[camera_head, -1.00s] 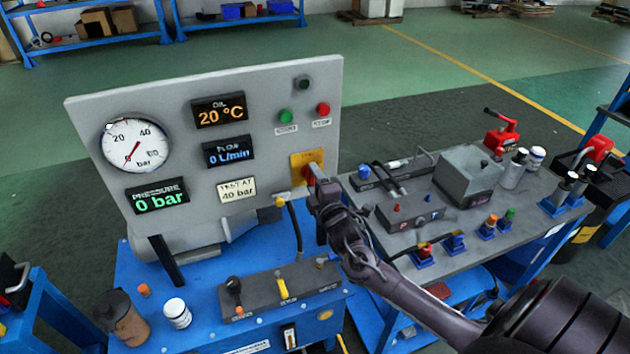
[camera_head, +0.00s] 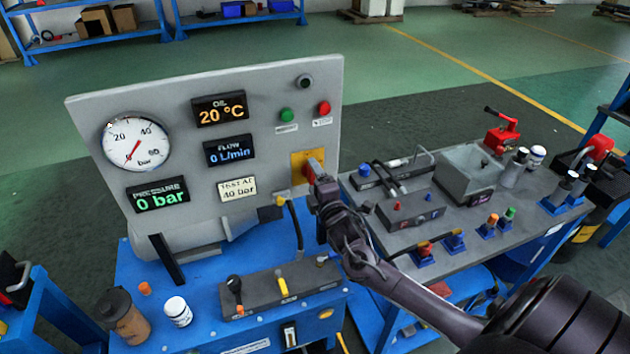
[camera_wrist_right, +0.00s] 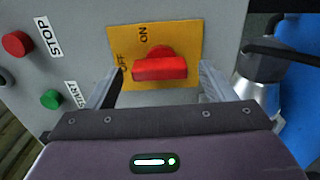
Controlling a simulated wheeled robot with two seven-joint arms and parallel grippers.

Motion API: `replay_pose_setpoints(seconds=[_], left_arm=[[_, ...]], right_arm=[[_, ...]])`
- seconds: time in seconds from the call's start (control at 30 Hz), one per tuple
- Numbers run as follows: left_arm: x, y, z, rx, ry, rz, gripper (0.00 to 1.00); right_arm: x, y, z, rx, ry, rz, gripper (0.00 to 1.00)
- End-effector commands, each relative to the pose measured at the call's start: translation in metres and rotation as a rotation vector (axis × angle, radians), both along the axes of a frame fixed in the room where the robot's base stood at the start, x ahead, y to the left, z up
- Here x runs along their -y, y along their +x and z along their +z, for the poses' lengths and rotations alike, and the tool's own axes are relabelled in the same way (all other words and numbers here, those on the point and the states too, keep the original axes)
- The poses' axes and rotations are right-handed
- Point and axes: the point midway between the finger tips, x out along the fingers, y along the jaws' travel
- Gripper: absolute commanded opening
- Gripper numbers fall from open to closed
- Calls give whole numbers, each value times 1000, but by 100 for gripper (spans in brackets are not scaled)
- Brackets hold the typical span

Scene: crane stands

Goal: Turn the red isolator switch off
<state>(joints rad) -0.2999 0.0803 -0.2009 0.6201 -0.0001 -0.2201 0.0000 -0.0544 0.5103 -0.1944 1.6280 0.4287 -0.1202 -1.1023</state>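The red isolator switch (camera_head: 315,168) sits on a yellow plate (camera_head: 298,168) at the lower right of the grey panel. In the right wrist view its red handle (camera_wrist_right: 160,69) is a bar lying across the picture on the yellow plate (camera_wrist_right: 185,38). The plate reads ON at the top and OFF at the left; the bar's left end points towards OFF. My right gripper (camera_head: 322,188) is at the switch. In the wrist view its fingers (camera_wrist_right: 160,85) are apart, one at each end of the bar, with visible gaps. My left gripper is not in view.
Green START (camera_head: 286,115) and red STOP (camera_head: 324,108) buttons are above the switch. A pressure gauge (camera_head: 136,143) and displays fill the panel's left; pressure reads 0 bar. A cable (camera_head: 297,225) hangs below the switch. A grey-topped bench (camera_head: 470,225) with fittings stands at right.

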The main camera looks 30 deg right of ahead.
Motion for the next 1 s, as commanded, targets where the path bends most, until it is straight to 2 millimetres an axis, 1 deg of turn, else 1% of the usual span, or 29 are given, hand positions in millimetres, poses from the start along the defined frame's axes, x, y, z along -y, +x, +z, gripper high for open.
replay_pose_setpoints(seconds=[0.17, 0.27, 0.37, 0.6, 0.7, 0.83, 1.0], left_arm=[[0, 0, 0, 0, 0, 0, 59], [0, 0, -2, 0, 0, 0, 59], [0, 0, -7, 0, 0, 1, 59], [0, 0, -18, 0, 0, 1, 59], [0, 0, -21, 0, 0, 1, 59], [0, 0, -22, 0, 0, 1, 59], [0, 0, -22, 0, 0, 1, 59]], right_arm=[[0, 0, 0, 0, 1, 0, 76], [-1, -6, -2, -2, 0, 0, 76], [-5, -18, -4, -3, 1, 2, 76], [-14, -56, -3, -2, 1, 1, 76], [-16, -67, -3, -2, 0, 1, 76], [-18, -75, -1, -1, -1, 0, 76], [-18, -76, 0, 0, 0, 0, 76]])
